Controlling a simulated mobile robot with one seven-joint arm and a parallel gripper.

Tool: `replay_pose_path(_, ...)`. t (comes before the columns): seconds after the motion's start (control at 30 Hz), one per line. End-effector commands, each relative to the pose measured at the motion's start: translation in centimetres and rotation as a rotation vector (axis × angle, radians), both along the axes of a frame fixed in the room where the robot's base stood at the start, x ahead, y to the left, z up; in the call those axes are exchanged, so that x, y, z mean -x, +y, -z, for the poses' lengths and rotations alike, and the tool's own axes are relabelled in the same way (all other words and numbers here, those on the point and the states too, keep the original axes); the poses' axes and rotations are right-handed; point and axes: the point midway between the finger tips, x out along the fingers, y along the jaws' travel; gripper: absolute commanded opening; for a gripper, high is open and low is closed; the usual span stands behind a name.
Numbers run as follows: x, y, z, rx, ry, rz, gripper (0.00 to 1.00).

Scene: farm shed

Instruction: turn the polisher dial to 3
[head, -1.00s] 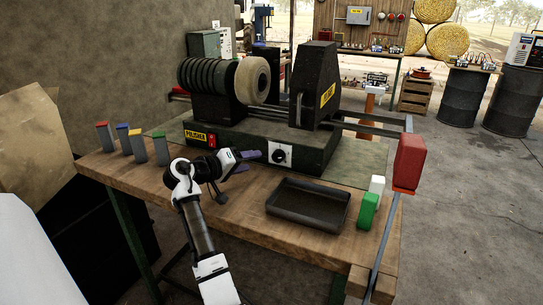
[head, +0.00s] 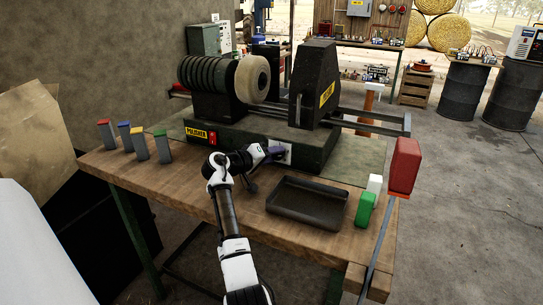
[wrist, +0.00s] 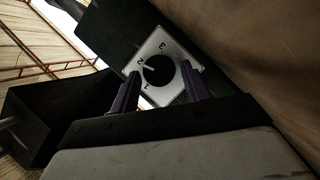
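The polisher (head: 258,146) is a dark green bench machine with a yellow label and a red switch on its front. Its dial (wrist: 158,70) is a round black knob on a white square plate (wrist: 178,57) with the numbers 1, 2 and 3. A light mark on the knob appears to point at 2. In the head view the plate (head: 288,157) is partly hidden behind my gripper (head: 275,152). In the wrist view my gripper (wrist: 160,71) is open, its purple fingers on either side of the knob with gaps; whether they touch it I cannot tell.
A dark tray (head: 307,203) lies on the wooden bench (head: 200,200) right of my arm. Several coloured-top blocks (head: 140,145) stand at the left.

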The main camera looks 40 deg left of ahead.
Motion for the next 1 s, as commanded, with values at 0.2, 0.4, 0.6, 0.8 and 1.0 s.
replay_pose_path(0.2,0.03,0.00,-0.01,0.000,0.000,0.000,0.17)
replay_pose_path(0.4,0.03,-0.01,0.01,-0.008,0.001,0.000,0.12)
replay_pose_path(0.6,0.00,-0.07,0.01,-0.065,0.013,0.000,0.12)
replay_pose_path(0.8,-0.03,-0.22,0.02,-0.189,0.043,0.002,0.12)
replay_pose_path(1.0,-0.04,-0.36,-0.14,-0.367,0.086,0.000,0.12)
